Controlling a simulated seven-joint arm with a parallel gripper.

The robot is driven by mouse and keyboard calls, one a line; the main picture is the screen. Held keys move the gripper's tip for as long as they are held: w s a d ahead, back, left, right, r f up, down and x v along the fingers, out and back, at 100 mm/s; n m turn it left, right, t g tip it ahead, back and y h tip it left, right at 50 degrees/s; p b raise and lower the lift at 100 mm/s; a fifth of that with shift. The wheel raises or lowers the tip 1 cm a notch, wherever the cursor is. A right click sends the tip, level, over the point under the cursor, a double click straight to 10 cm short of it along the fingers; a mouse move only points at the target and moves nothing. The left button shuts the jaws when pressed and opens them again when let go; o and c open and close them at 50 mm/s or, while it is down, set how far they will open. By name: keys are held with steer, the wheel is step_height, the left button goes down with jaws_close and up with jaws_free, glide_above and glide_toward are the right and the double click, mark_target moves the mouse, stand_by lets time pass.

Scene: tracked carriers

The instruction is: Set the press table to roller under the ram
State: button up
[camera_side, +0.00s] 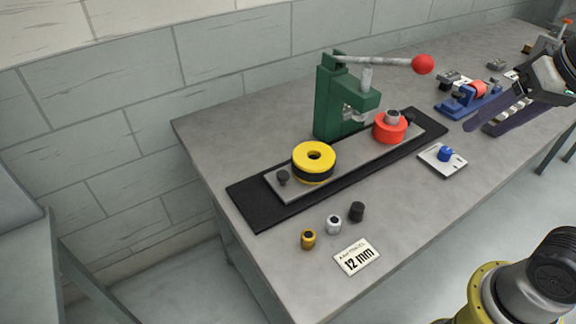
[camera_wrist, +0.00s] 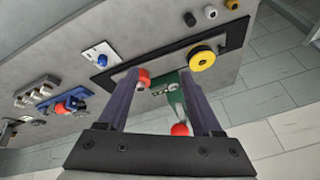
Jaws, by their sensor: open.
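The green press (camera_side: 330,100) stands behind a black track (camera_side: 252,210), its lever ending in a red ball (camera_side: 423,64). The grey press table (camera_side: 345,158) sits on the track, with a dark knob (camera_side: 283,177) at its left end. It carries a yellow and black wheel (camera_side: 314,160) on the left and a red ring with a metal insert (camera_side: 389,128) on the right. The ram (camera_side: 357,116) appears between these two pieces, nearer the red one. My gripper (camera_side: 478,128) is open and empty, right of the press; its fingers (camera_wrist: 158,76) frame the press in the wrist view.
A white plate with a blue knob (camera_side: 446,155) lies in front of the track's right end. A blue fixture (camera_side: 468,100) stands near my gripper. Several small knobs, including a black one (camera_side: 357,211), and a "12 mm" card (camera_side: 358,257) lie in front.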

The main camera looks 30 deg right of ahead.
steer(key=w+a+r+m, duration=0.1)
steer(key=w+r+m, duration=0.1)
steer(key=w+r, duration=0.25)
steer(key=m+g, duration=0.2)
steer(key=g, duration=0.3)
glide_above(283, 174)
step_height(283, 174, down, 14)
step_height(283, 174, down, 13)
steer(key=shift+f, duration=0.1)
jaws_close()
